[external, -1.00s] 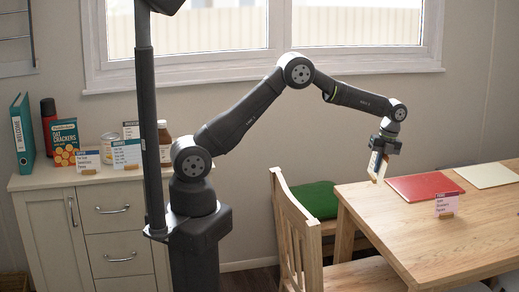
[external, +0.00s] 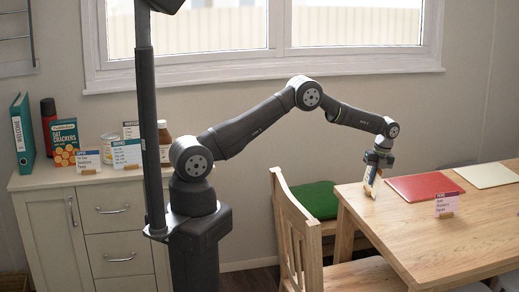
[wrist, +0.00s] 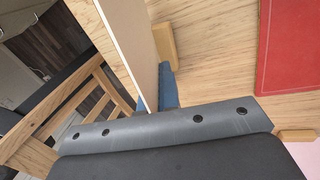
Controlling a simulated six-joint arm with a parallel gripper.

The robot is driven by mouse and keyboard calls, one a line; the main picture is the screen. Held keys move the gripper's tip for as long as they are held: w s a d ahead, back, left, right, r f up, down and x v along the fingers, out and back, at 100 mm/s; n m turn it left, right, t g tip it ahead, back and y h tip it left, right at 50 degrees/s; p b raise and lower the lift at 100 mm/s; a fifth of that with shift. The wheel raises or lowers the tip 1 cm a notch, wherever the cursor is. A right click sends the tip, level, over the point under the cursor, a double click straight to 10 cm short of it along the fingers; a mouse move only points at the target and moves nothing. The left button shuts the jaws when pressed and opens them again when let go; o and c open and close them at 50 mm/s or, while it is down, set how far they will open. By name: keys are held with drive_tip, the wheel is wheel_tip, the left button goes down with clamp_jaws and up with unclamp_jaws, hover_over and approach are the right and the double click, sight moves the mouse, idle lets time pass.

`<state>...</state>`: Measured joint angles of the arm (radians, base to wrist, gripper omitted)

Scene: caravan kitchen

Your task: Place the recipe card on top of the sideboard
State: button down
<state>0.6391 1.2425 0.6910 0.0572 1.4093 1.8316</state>
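My gripper (external: 374,166) points down over the near left end of the wooden table, shut on a pale upright card with a wooden foot, which I take to be the recipe card (external: 371,182). In the wrist view the card (wrist: 130,38) shows nearly edge-on between blue finger pads (wrist: 169,85), with its wooden foot (wrist: 163,42) beside it. Its lower end is at or just above the tabletop; I cannot tell if it touches. The sideboard (external: 42,181) stands at the left, with free top surface towards its front.
On the sideboard are a teal binder (external: 22,133), red flask (external: 48,125), crackers box (external: 64,142), tin (external: 109,147), jar (external: 164,142) and several standing cards (external: 126,154). The table holds red (external: 424,186) and cream mats (external: 487,175) and another card (external: 446,204). A chair (external: 296,230) stands between.

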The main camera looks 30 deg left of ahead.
drive_tip(key=shift+f, duration=0.45)
drive_tip(key=c, duration=1.7)
unclamp_jaws()
drive_tip(key=shift+r, duration=0.1)
drive_tip(key=v, duration=1.6)
drive_tip(key=shift+a+r, duration=0.1)
drive_tip(key=shift+r, duration=0.35)
drive_tip(key=shift+o, duration=0.4)
drive_tip(key=shift+r, duration=0.3)
drive_tip(key=o, duration=0.7)
drive_tip(key=shift+r, duration=0.2)
drive_tip(key=shift+c, duration=0.2)
